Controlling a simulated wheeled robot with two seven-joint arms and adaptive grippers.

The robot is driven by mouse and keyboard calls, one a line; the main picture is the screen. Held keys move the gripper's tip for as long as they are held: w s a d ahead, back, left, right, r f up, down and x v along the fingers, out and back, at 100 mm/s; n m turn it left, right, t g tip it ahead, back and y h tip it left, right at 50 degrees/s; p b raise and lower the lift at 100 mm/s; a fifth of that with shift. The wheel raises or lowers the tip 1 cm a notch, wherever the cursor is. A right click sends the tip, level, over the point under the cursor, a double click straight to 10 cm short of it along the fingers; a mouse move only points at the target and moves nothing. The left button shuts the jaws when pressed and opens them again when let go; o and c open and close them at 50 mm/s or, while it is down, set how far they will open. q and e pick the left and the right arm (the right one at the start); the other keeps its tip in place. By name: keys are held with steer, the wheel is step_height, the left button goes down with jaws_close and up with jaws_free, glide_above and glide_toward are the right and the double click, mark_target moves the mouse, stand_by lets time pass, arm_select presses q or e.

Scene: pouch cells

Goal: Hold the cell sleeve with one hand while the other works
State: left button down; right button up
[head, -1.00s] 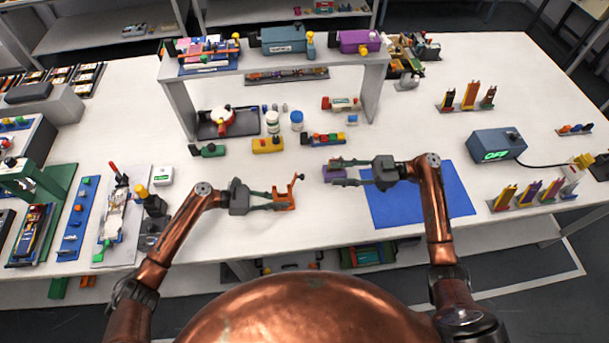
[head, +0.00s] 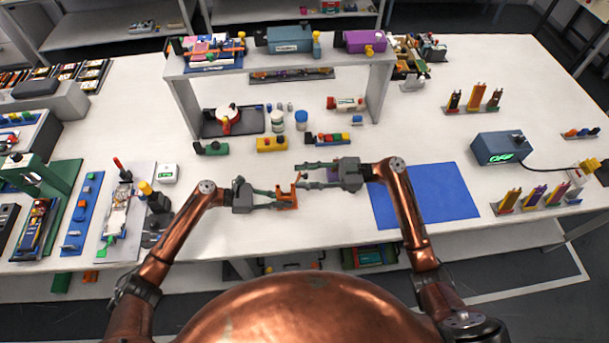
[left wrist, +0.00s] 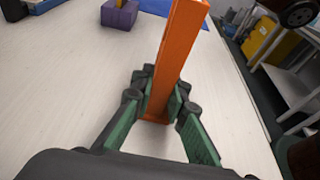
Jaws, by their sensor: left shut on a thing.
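My left gripper (head: 279,202) is shut on an orange bracket-like piece, which I take as the cell sleeve (head: 288,197). In the left wrist view the orange piece (left wrist: 178,55) stands up between the green fingers (left wrist: 158,118). My right gripper (head: 302,176) is at the upper right of the orange piece, with its fingers spread and pointing left.
A blue mat (head: 425,195) lies bare to the right. Trays and fixtures crowd the left.

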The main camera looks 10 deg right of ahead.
steer(key=shift+c, duration=0.2)
jaws_close()
stand_by(0.3)
steer(key=shift+d+f+y, duration=0.2)
steer(key=shift+d+y, duration=0.1)
steer(key=shift+y, duration=0.35)
steer(key=shift+d+f+y, duration=0.2)
steer(key=shift+d+y, duration=0.05)
steer(key=shift+y, duration=0.4)
steer(key=shift+o, duration=0.2)
jaws_free()
